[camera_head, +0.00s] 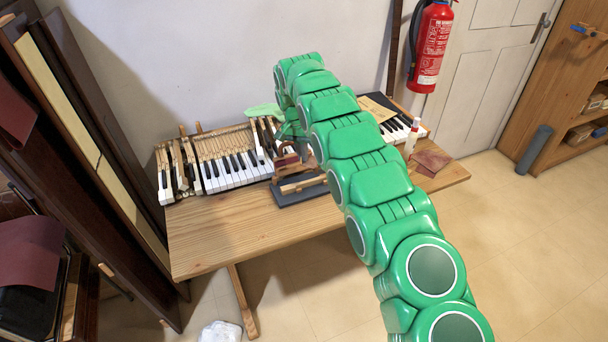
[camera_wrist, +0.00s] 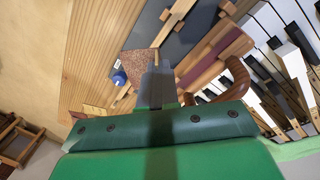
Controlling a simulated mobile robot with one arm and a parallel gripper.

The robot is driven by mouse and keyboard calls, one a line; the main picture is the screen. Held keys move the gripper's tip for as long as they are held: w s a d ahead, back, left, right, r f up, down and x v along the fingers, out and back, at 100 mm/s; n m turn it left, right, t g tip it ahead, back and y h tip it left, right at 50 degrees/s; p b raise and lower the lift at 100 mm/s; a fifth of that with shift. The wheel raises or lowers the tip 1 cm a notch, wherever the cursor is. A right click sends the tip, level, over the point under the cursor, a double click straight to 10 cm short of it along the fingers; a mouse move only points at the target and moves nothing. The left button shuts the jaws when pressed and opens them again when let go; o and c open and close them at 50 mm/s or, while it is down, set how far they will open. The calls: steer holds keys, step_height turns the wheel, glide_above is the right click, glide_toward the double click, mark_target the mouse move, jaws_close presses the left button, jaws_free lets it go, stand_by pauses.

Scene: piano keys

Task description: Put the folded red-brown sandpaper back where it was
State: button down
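A folded red-brown sheet, seemingly the sandpaper (camera_head: 432,160), lies at the right end of the wooden table in the head view. A speckled brown patch (camera_wrist: 138,64) shows just left of my fingertips in the wrist view; I cannot tell whether it is the same sheet. My gripper (camera_wrist: 157,70) points down over the table. Its dark fingers look close together, but any gap or thin thing between them is not clear. In the head view my green arm reaches over the table and hides part of it, with my gripper (camera_head: 290,140) near the keyboard's middle.
A piano keyboard (camera_head: 235,172) runs along the back. A dark mat (camera_head: 300,196) carries wooden pieces. A wooden piece with a dark red strip (camera_wrist: 222,44) and a curved brown part (camera_wrist: 237,80) are near my fingers. A white bottle (camera_head: 411,140) stands near the sheet. The table's left front (camera_head: 215,235) is clear.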

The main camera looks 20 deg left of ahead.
steer(key=shift+s, duration=0.1)
steer(key=shift+s+d+r, duration=0.15)
steer(key=shift+s, duration=0.3)
steer(key=shift+s+d+r, duration=0.1)
steer(key=shift+s+r, duration=0.05)
steer(key=shift+s, duration=0.25)
steer(key=s+d, duration=1.5)
steer(key=s, duration=0.4)
glide_above(316, 213)
steer(key=s, duration=0.1)
step_height(316, 213, down, 8)
steer(key=shift+s+d+r, duration=0.1)
steer(key=shift+d+r, duration=0.05)
steer(key=shift+w+a+f, duration=0.25)
steer(key=shift+w+f, duration=0.2)
steer(key=shift+f, duration=0.1)
steer(key=shift+w+a+f, duration=0.15)
steer(key=shift+f, duration=1.65)
